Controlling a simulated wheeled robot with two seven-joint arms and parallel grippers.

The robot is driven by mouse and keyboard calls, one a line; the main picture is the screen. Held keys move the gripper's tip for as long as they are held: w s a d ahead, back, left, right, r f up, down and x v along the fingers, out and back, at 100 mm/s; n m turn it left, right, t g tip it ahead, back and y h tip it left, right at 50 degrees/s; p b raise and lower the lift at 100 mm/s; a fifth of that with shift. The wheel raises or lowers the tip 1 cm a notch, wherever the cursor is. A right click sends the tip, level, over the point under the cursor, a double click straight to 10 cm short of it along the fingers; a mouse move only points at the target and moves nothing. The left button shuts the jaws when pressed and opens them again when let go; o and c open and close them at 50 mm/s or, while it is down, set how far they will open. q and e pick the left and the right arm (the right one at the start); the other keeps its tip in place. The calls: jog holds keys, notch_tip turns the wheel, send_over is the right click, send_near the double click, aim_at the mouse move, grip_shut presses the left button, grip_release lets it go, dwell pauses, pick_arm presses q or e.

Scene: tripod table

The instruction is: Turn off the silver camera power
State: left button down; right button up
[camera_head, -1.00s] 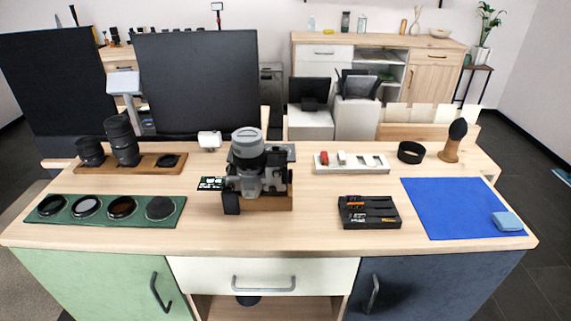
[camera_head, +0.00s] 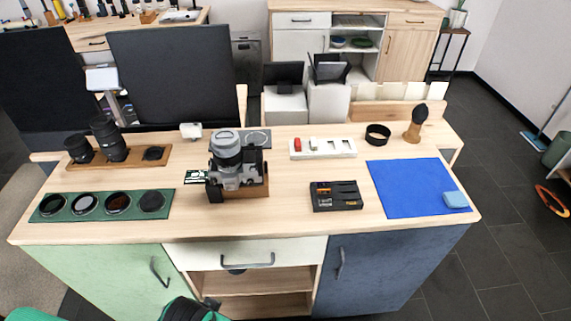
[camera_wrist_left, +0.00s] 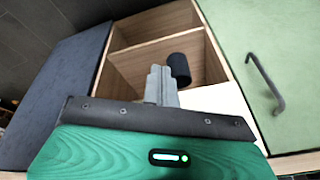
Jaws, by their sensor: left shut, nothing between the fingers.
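The silver camera (camera_head: 229,176) stands upright on a small wooden block (camera_head: 245,191) near the middle of the table, its grey lens (camera_head: 226,146) pointing up. Its power switch is too small to make out. My left gripper (camera_head: 211,303) is at the bottom edge of the head view, low in front of the cabinet and well apart from the camera. In the left wrist view the gripper fingers (camera_wrist_left: 161,84) are together and empty, in front of the open shelf. The camera is not in the wrist view. My right gripper is not in view.
The tabletop (camera_head: 280,213) is clear just in front of the camera. Left are a green filter mat (camera_head: 102,216) and a lens tray (camera_head: 128,166). Right are a black charger (camera_head: 335,196), a white card tray (camera_head: 322,149) and a blue cloth (camera_head: 410,187). A dark monitor (camera_head: 175,75) stands behind.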

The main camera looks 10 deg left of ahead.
pick_arm(q)
jog(key=w+r+m+t+y+p, duration=0.35)
jog(key=w+r+y+p, duration=0.2)
jog(key=w+r, duration=0.35)
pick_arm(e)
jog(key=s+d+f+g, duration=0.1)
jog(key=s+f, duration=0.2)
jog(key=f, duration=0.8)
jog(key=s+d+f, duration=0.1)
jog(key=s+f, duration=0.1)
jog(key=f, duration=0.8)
pick_arm(q)
jog(key=w+d+r+m+t+y, duration=0.1)
jog(key=w+d+r+m+t, duration=0.4)
jog(key=d+m, duration=0.1)
jog(key=w+d+r+m+t+y, duration=0.2)
jog(key=w+d+r+m+t, duration=0.3)
jog(key=d+m, duration=0.2)
jog(key=shift+w+d+r+p, duration=0.15)
jog(key=shift+w+d+p, duration=0.2)
jog(key=shift+d, duration=0.75)
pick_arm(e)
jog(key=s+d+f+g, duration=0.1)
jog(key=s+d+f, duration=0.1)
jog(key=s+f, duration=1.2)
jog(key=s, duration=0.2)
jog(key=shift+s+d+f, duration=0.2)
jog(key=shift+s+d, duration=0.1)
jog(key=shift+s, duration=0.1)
